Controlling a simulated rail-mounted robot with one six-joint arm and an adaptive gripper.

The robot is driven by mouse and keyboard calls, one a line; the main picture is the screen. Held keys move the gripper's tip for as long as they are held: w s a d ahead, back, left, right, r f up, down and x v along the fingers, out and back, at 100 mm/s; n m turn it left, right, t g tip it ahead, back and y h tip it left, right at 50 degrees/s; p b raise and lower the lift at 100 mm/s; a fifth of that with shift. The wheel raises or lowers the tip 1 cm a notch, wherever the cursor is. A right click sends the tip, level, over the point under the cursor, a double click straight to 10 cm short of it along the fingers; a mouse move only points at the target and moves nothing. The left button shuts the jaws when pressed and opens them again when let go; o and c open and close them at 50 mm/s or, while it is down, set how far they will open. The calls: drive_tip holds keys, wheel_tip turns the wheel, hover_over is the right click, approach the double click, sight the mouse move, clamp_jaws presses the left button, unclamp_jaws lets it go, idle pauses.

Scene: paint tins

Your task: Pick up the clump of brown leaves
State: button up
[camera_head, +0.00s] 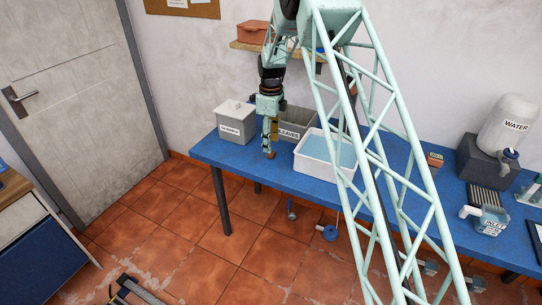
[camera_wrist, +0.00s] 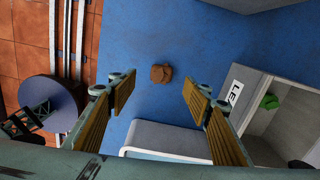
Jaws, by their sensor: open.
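The clump of brown leaves (camera_wrist: 160,74) is a small brown, blocky lump lying on the blue table (camera_wrist: 160,32) in the wrist view. My gripper (camera_wrist: 158,90) is open, with one yellow-padded finger on each side of the picture and the clump centred between and beyond them. Nothing is held. In the head view my gripper (camera_head: 270,148) points down over the table's left part. The clump is hard to tell from the fingertips there.
A grey bin labelled LEAVES (camera_head: 299,115) stands right of my gripper; a green piece (camera_wrist: 269,101) shows inside it. A white water tub (camera_head: 313,167) is close by at front right. A lidded grey box (camera_head: 236,122) stands at left. The table's left edge is near.

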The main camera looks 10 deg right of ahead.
sight(271, 154)
drive_tip(key=shift+f, duration=0.15)
drive_tip(key=shift+w+f+b, duration=0.1)
drive_tip(key=shift+f+b, duration=0.25)
drive_tip(key=shift+f, duration=2.15)
drive_tip(key=shift+c, duration=0.3)
drive_tip(key=c, duration=0.7)
